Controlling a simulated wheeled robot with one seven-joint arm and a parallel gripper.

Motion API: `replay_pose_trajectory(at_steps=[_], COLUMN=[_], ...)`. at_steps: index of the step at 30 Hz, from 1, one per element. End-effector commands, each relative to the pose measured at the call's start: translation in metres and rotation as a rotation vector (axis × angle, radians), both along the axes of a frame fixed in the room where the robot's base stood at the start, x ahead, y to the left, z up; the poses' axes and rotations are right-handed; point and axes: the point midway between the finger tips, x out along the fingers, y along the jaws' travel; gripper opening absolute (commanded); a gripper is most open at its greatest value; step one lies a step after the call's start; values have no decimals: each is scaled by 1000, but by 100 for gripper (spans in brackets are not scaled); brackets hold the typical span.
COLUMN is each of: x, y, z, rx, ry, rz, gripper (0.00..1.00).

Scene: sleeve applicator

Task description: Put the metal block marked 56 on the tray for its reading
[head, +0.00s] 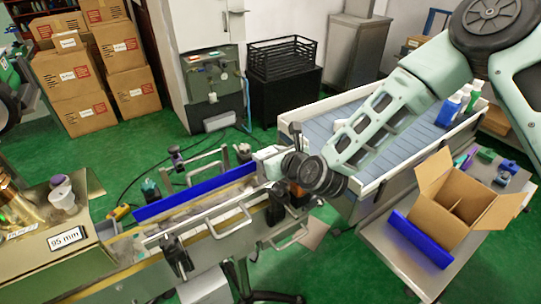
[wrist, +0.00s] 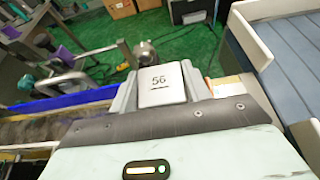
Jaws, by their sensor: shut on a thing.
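The metal block marked 56 (wrist: 163,84) is pale grey, with a dark "56" and a line under it facing the camera in the wrist view. My gripper (wrist: 162,92) is shut on it, with a grey finger on each side. In the head view my gripper (head: 268,160) is over the right end of the narrow conveyor (head: 190,215), and the block cannot be made out clearly there. The block appears held above the conveyor; any contact below is hidden. I cannot pick out the tray for the reading with certainty in either view.
A blue guide rail (head: 195,193) and metal handles edge the conveyor. A wide white-walled belt (head: 365,125) lies behind right. An open cardboard box (head: 465,195) stands on a cart at right. A machine labelled 95 mm (head: 65,238) is at left.

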Motion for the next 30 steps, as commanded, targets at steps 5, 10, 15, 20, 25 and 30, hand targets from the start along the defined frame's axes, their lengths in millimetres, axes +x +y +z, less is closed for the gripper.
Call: replay_pose_trajectory(at_steps=[5, 10, 15, 20, 25, 30], x=[0, 0, -3, -18, -48, -79], y=[0, 0, -2, -14, -34, -55], z=[0, 0, 1, 8, 22, 38], rx=[1, 1, 0, 0, -2, -1], ry=[-1, -1, 0, 0, -1, -2], rz=[0, 0, 0, -1, 0, 1], gripper=[73, 73, 73, 73, 73, 73])
